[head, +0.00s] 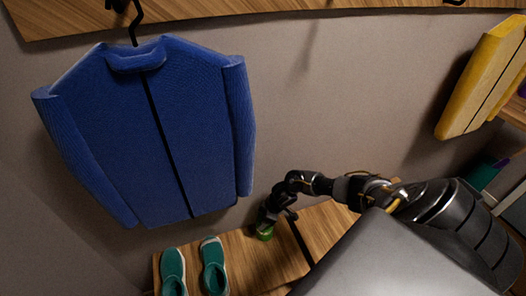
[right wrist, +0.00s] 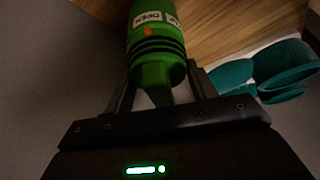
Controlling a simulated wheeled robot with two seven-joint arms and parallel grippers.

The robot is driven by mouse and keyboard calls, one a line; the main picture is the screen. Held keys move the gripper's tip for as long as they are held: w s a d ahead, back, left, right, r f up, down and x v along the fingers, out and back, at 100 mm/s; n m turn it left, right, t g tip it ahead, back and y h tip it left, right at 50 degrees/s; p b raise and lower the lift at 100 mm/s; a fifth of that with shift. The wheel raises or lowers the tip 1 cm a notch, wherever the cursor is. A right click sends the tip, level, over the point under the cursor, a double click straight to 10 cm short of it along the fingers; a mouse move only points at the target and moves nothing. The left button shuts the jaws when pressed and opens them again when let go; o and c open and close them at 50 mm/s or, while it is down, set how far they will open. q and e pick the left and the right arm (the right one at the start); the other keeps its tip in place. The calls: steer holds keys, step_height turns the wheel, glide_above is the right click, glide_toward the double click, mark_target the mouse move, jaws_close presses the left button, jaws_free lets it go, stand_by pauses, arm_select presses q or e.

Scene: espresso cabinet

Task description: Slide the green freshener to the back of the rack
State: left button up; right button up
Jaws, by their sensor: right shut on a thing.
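The green freshener (right wrist: 157,50) is a green cylinder with a white label and dark ribs. In the right wrist view it stands between the two fingers of my right gripper (right wrist: 165,88), which is shut on it. In the head view the freshener (head: 265,233) shows low in my right gripper (head: 266,222), at the back edge of the wooden rack (head: 262,262), close to the wall. Whether its base touches the rack cannot be told. My left gripper is not in view.
A pair of teal shoes (head: 214,266) stands on the rack left of the freshener; they also show in the right wrist view (right wrist: 285,65). A blue jacket (head: 155,130) hangs above, and a yellow garment (head: 482,78) hangs at the right. The wood right of the freshener looks clear.

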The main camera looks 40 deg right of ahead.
steer(key=o, duration=1.4)
steer(key=shift+c, duration=0.2)
steer(key=p+v, duration=0.1)
steer(key=v, duration=0.9)
steer(key=shift+r+p, duration=0.3)
steer(key=shift+r, duration=0.1)
steer(key=shift+s+d, duration=0.1)
